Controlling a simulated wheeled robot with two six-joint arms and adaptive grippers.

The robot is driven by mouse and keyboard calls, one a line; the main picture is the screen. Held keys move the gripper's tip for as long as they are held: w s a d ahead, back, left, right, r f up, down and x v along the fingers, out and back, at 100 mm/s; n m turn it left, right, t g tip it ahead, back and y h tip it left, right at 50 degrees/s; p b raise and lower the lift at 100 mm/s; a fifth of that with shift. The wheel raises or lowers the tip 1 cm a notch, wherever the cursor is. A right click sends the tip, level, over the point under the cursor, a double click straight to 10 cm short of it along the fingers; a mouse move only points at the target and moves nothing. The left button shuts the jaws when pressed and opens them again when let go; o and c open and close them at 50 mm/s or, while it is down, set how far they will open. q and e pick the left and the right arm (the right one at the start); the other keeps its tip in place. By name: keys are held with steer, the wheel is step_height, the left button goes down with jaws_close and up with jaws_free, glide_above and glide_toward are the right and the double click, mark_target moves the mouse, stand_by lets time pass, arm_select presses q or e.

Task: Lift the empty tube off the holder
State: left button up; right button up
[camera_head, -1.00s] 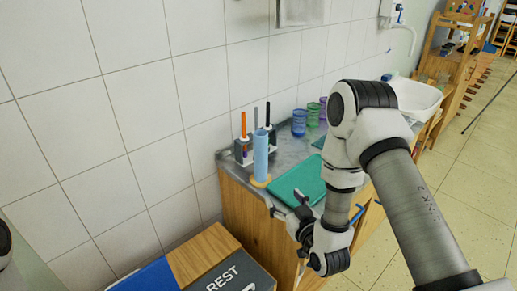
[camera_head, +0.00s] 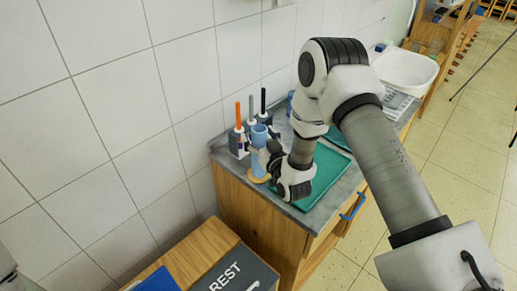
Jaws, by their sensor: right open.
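The light blue tube (camera_head: 259,136) stands upright on a round yellowish holder (camera_head: 259,179) near the left end of the grey counter. My right gripper (camera_head: 267,157) is open, with its fingers at the right side of the tube, about mid-height. The gripper covers part of the tube's lower right side. I cannot tell whether a finger touches the tube or whether the fingers reach around it. My left gripper is out of view.
Orange, grey and black markers (camera_head: 238,116) stand in holders close behind the tube, near the tiled wall. A green mat (camera_head: 322,176) lies on the counter (camera_head: 219,151) under my right arm. A wooden box with a dark "REST" panel (camera_head: 232,275) is in front.

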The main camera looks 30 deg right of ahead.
steer(key=shift+s+r, duration=0.2)
steer(key=shift+s, duration=0.15)
steer(key=shift+c, duration=0.7)
steer(key=c, duration=0.7)
steer(key=shift+c, duration=0.2)
steer(key=shift+w+r, duration=0.1)
steer(key=shift+r, duration=0.4)
step_height(320, 180, up, 17)
steer(key=b, duration=0.2)
steer(key=shift+b, duration=0.35)
